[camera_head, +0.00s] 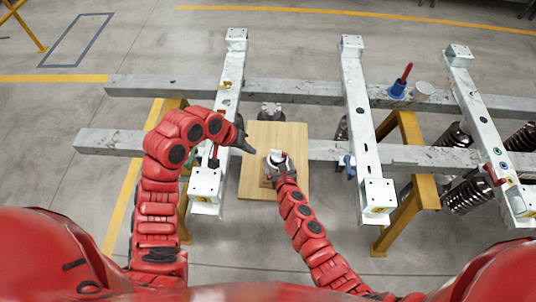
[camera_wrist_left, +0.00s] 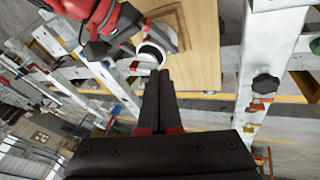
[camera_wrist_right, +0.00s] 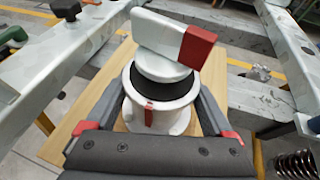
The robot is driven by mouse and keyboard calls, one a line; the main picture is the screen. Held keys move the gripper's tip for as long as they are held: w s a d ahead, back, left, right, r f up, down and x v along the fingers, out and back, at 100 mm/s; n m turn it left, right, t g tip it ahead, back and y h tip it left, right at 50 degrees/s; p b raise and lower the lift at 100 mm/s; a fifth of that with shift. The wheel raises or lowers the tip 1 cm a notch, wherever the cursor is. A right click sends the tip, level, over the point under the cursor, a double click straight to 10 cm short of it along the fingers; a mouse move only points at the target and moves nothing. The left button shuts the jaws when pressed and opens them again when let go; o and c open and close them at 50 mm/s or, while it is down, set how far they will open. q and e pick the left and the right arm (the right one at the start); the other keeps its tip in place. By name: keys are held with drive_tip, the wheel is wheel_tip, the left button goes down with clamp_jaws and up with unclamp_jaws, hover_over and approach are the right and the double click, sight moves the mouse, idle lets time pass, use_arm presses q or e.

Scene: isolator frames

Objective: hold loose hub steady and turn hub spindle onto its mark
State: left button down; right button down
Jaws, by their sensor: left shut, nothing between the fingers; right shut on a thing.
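The loose hub (camera_wrist_right: 180,120) is a white round housing with a dark band and a red mark (camera_wrist_right: 149,114) on its near side. Its white spindle (camera_wrist_right: 160,34) on top ends in a red block (camera_wrist_right: 197,46), which points right in the right wrist view, off to the side of the red mark. The hub (camera_head: 276,157) stands upright on a wooden board (camera_head: 291,138). My right gripper (camera_wrist_right: 160,108) is shut around the housing, one finger on each side. My left gripper (camera_head: 245,147) is shut and empty, left of the hub and apart from it; its fingertips (camera_wrist_left: 158,76) show in the left wrist view.
White crossbeams (camera_head: 357,110) on grey rails (camera_head: 300,95) flank the board on both sides. A small metal part (camera_head: 270,110) sits behind the board. Springs (camera_head: 468,190) stand right.

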sight(278, 153)
use_arm(q)
drive_tip(key=s+m+t+h, duration=0.15)
drive_tip(key=s+m, duration=0.35)
drive_tip(key=m, duration=1.2)
drive_tip(key=w+d+f, duration=0.5)
drive_tip(key=w+f, duration=0.2)
drive_tip(key=shift+w+d, duration=0.25)
drive_tip(key=shift+d, duration=0.05)
